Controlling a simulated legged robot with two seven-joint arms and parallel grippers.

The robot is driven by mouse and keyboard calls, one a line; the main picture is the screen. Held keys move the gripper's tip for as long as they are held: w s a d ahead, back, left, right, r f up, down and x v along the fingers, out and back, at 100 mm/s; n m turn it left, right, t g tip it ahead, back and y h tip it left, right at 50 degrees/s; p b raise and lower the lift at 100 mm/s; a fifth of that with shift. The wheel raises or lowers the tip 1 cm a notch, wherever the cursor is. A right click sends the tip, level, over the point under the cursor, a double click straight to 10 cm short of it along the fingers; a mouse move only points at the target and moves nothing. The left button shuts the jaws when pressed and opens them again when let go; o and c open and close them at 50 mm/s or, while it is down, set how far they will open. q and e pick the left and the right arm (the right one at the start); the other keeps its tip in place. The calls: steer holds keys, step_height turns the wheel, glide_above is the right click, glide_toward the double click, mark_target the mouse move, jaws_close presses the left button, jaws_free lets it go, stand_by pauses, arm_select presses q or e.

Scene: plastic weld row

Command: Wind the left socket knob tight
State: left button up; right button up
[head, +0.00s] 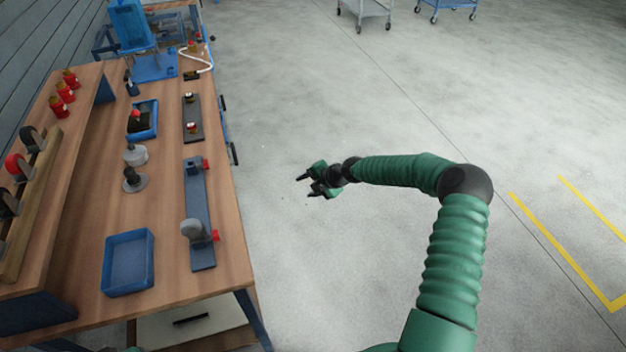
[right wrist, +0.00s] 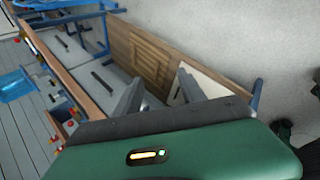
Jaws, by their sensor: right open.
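A long blue-grey bar (head: 198,195) lies near the table's right edge in the head view. A red knob (head: 206,163) sticks out at its far end. Another red knob (head: 215,235) sticks out at its near end, beside a grey round piece (head: 191,231). I cannot tell which one is the left socket knob, or how tight either is. My right gripper (head: 306,186) is open and empty, over the floor to the right of the table, apart from both knobs. Its two fingers (right wrist: 160,92) show spread in the right wrist view. My left gripper is not seen.
The wooden table (head: 85,265) holds an empty blue tray (head: 128,263), a second blue tray (head: 143,118), grey round pieces (head: 134,180) and a dark bar (head: 193,120). A raised shelf with red items (head: 61,92) runs along the left. The floor right of the table is clear.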

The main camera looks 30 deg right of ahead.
steer(key=shift+w+d+r+n+t+h, duration=0.15)
steer(key=shift+w+d+n+t+h, duration=0.1)
steer(key=shift+w+d+n, duration=0.25)
steer(key=shift+w+d+r+n+t+h, duration=0.15)
steer(key=shift+w+d+n+h, duration=0.15)
steer(key=shift+w+d, duration=0.25)
